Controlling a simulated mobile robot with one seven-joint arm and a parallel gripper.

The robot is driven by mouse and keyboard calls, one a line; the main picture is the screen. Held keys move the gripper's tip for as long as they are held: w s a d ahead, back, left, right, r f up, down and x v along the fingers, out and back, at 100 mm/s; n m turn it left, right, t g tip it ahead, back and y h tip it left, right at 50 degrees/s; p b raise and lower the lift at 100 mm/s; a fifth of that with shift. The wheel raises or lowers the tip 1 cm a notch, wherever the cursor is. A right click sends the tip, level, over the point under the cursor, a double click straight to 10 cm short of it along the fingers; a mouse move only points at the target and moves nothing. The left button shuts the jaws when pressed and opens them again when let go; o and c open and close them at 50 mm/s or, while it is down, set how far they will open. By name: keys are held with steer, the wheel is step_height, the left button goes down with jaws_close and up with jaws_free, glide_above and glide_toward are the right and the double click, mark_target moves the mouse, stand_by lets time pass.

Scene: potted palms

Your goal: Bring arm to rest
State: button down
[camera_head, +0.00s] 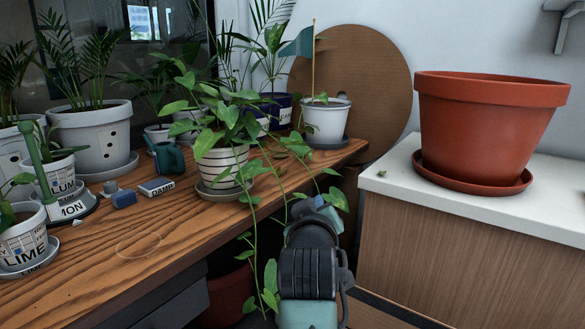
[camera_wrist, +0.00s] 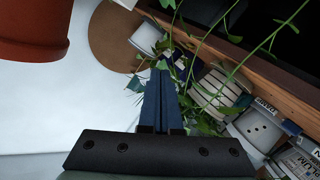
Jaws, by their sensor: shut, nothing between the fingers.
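My arm reaches up from the bottom of the head view, and my gripper (camera_head: 312,207) is at the front edge of the wooden table (camera_head: 165,238). Vine leaves partly cover and surround it. In the wrist view my gripper (camera_wrist: 160,68) has its two dark blue fingers together, with nothing between them. A trailing vine plant in a striped white pot (camera_head: 222,165) stands on the table to the left of the gripper. Its vines hang over the table edge close to the gripper, and they cross the wrist view too.
A large terracotta pot (camera_head: 487,130) stands on a white-topped cabinet (camera_head: 403,182) at the right. A white pot with a teal flag (camera_head: 297,44) is at the table's far end, before a round brown board (camera_head: 375,75). Several potted palms and a small watering can (camera_head: 168,158) fill the left.

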steer(key=s+a+r+m+t+y+p, duration=0.1)
steer(key=s+a+r+m+t+p, duration=0.35)
steer(key=s+r, duration=1.1)
steer(key=s+r+m+t+y+b, duration=0.1)
steer(key=s+r+t, duration=0.6)
steer(key=s+r, duration=0.85)
step_height(320, 180, up, 38)
steer(key=w+p, duration=0.2)
steer(key=p, duration=3.3)
steer(key=shift+w+f+p, duration=0.2)
steer(key=shift+f+p, duration=0.05)
steer(key=shift+p, duration=0.1)
steer(key=shift+n, duration=0.25)
